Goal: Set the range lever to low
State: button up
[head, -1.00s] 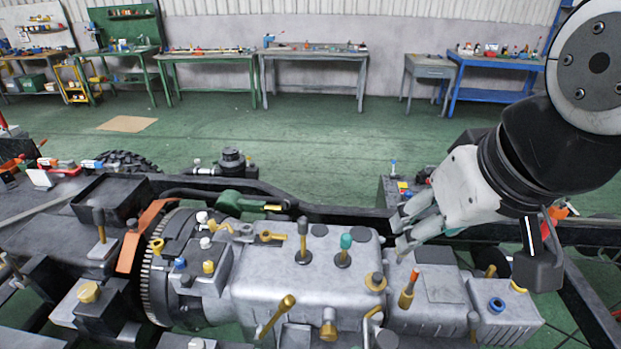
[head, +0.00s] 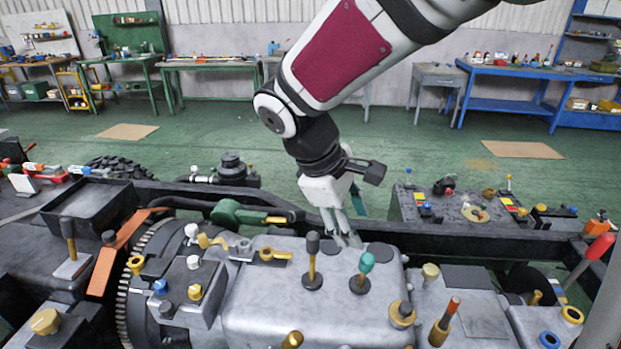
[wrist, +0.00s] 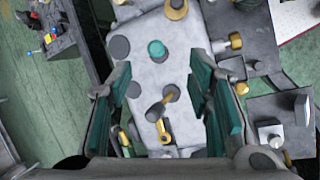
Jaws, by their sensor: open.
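No label shows which lever is the range lever. On the grey gearbox casing (head: 250,305) stand a brass lever with a black knob (head: 312,245) and one with a teal knob (head: 366,262). An orange-tipped lever (head: 443,320) stands farther right. My gripper (head: 342,236) points down behind the black and teal levers, apart from both as far as the head view shows. In the wrist view the teal knob (wrist: 156,50) and black knob (wrist: 153,113) lie below and between my open, teal-padded fingers (wrist: 161,78). Nothing is held.
A control box (head: 410,205) is behind on the right, and a red-handled lever (head: 598,250) stands at far right. Open green floor lies behind.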

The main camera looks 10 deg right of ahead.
aim_at(364, 258)
jog(key=shift+n+h, duration=0.3)
jog(key=shift+n, duration=0.4)
jog(key=x, duration=0.5)
jog(key=w+a+x, duration=0.1)
jog(key=x, duration=0.4)
jog(key=w+a+f+x, duration=0.1)
jog(key=x, duration=0.5)
jog(key=shift+w+a, duration=0.1)
jog(key=shift+a, duration=0.1)
grip_shut()
